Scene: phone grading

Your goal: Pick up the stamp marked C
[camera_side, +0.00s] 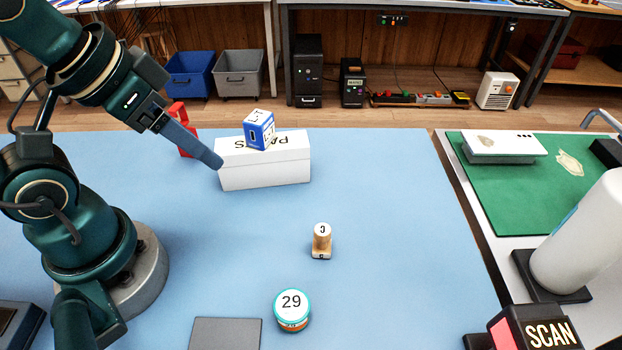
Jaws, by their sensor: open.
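The stamp marked C (321,241) is a small wooden stamp with a round knob on a rectangular base.
The white box (270,172) carries a blue and white cube (259,130). A red object (181,130) stands behind my gripper. A round tin marked 29 (292,310) and a grey plate (225,334) lie in front. A SCAN device (545,330) is at lower right. The mat around the stamp is clear.

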